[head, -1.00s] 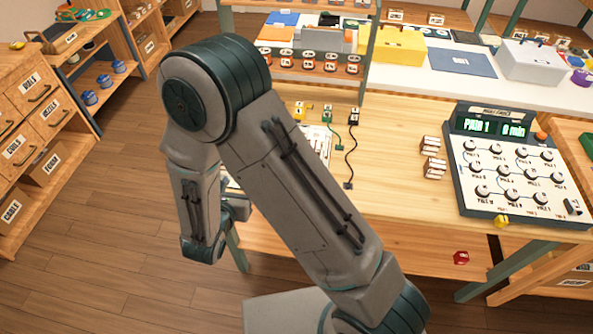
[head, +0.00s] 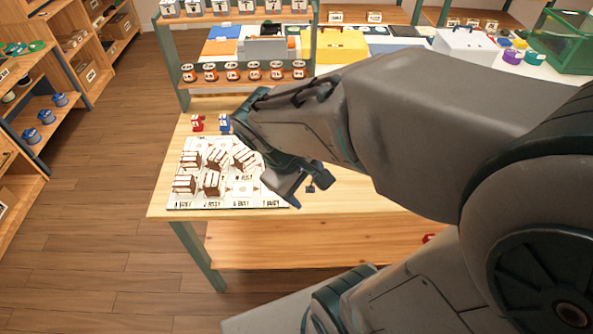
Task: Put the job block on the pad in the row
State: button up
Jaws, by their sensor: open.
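A white board of printed pads (head: 225,203) lies at the left end of the wooden table. Several white-and-brown blocks (head: 212,184) sit on it, mostly on its left and back parts. The pads toward its front right look bare; small lettering along the front edge reads like "BUSY". I cannot tell which block is the job block. My gripper (head: 308,190) is open, its fingers low near the board's right edge. Nothing shows between the fingers. My arm hides the table to the right.
A red clip-like piece (head: 197,123) and a blue one (head: 224,123) stand behind the board. A shelf rack (head: 240,88) with orange-and-white jars stands behind them. A yellow box (head: 335,45) is on the back counter. Bare table lies in front of my gripper.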

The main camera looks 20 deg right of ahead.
jog(key=shift+s+a+r+m+t+y, duration=0.25)
jog(key=shift+a+r+m+t+y, duration=0.15)
jog(key=shift+r+m+y, duration=0.4)
jog(key=shift+s+a+r+m+t+y, duration=0.2)
jog(key=shift+a+r+m+t+y, duration=0.15)
jog(key=shift+r+m+y, duration=0.45)
jog(key=shift+s+a+r+m+t+y, duration=0.3)
jog(key=shift+r+m+t+y, duration=0.2)
jog(key=shift+m, duration=0.6)
